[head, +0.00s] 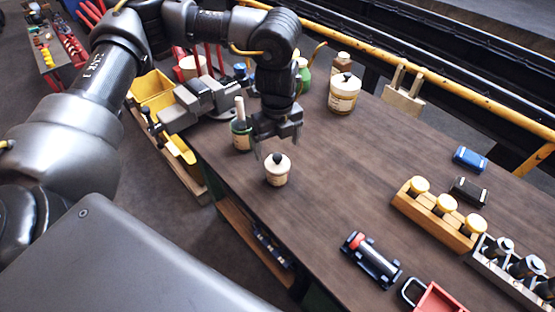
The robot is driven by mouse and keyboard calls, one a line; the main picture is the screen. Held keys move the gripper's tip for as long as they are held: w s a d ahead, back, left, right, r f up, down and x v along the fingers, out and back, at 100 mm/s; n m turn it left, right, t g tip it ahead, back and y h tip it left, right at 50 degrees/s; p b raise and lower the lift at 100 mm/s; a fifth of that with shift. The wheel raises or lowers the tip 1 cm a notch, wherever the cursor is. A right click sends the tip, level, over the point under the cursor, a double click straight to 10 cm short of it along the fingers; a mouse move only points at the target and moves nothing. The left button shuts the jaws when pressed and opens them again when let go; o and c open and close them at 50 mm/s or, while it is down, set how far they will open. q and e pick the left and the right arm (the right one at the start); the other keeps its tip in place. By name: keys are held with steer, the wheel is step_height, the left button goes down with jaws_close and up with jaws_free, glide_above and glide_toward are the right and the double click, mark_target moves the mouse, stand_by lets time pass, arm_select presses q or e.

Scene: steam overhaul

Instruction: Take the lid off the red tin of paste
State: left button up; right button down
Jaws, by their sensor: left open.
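My left gripper (276,144) points down over the dark wooden workbench (330,165), open and empty. A small cream pot (277,171) with a pale lid and a dark knob stands upright just below and in front of its fingertips. The gripper appears apart from it. A larger cream jar (343,95) with a lid and a dark knob stands further back to the right. I cannot make out a tin that is clearly red with a lid; neither lidded pot looks red. My right gripper is not in view.
A green pot with a brush (240,135) stands close left of the gripper, beside a grey vise (205,98). A wooden rack with yellow-topped items (440,215), a dark cylinder device (370,260) and a red box (438,300) lie to the right. The bench middle is clear.

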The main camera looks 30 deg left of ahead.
mark_target(277, 156)
arm_select(q)
steer(key=shift+s, duration=0.1)
steer(key=shift+s+f+p, duration=0.1)
steer(key=shift+f+p, duration=0.3)
steer(key=shift+p, duration=0.15)
step_height(277, 156, down, 4)
steer(key=shift+r+p, duration=0.15)
steer(key=shift+p, duration=0.45)
steer(key=shift+f, duration=0.3)
steer(key=shift+c, duration=0.4)
steer(key=c, duration=1)
